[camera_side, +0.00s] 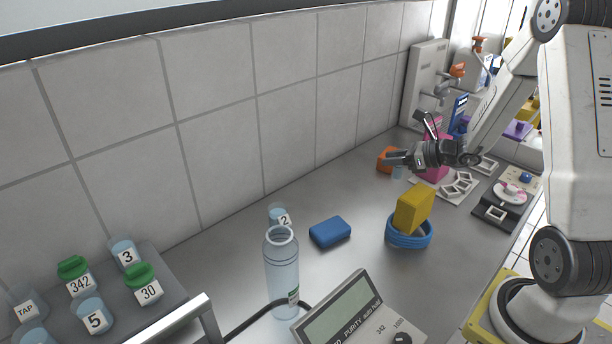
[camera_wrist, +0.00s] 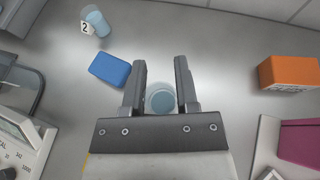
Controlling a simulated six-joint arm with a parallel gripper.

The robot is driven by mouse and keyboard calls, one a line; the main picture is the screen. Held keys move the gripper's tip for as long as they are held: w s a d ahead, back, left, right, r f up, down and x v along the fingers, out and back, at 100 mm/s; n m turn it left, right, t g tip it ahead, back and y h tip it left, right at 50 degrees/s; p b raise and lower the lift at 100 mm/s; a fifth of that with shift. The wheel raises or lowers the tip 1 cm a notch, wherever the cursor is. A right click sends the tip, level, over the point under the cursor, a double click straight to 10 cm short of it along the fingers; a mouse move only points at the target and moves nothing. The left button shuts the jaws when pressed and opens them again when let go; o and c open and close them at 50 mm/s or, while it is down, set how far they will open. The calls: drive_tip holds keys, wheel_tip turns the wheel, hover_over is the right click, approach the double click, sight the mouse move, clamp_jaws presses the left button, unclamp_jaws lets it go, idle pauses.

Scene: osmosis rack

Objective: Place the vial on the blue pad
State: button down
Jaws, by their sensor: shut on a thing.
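My gripper (camera_side: 393,160) is shut on a clear vial with light blue liquid (camera_side: 399,172), near the back wall. In the wrist view the vial (camera_wrist: 161,99) sits between the two fingers of my gripper (camera_wrist: 161,80), seen from above; no label on it shows. The blue pad (camera_side: 330,231) lies flat and bare on the metal counter, well to the left of my gripper in the side view. In the wrist view the blue pad (camera_wrist: 110,69) is left of the fingers. Another vial, labelled 2 (camera_side: 279,215), stands beyond the pad, partly behind a bottle.
A yellow block (camera_side: 413,208) stands in a blue ring (camera_side: 409,237) right of the pad. A clear bottle (camera_side: 283,275) and a purity meter (camera_side: 354,312) stand in front. An orange box (camera_wrist: 288,73) lies right of my gripper. Counter between gripper and pad is clear.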

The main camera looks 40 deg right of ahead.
drive_tip(key=s+a+r+n+g+y, duration=0.2)
drive_tip(key=s+a+n+g+y, duration=0.15)
drive_tip(key=a, duration=0.55)
drive_tip(key=s+a+r+n+g+y, duration=0.1)
drive_tip(key=s+a+n+g+y, duration=0.15)
drive_tip(key=s+a, duration=0.45)
drive_tip(key=t, duration=0.1)
hover_over(324, 228)
drive_tip(key=shift+n, duration=0.4)
drive_tip(key=shift+s+f, duration=0.2)
drive_tip(key=shift+f, duration=4.35)
drive_tip(key=shift+w+f, duration=0.25)
drive_tip(key=shift+f, duration=1.6)
drive_tip(key=shift+f, duration=0.1)
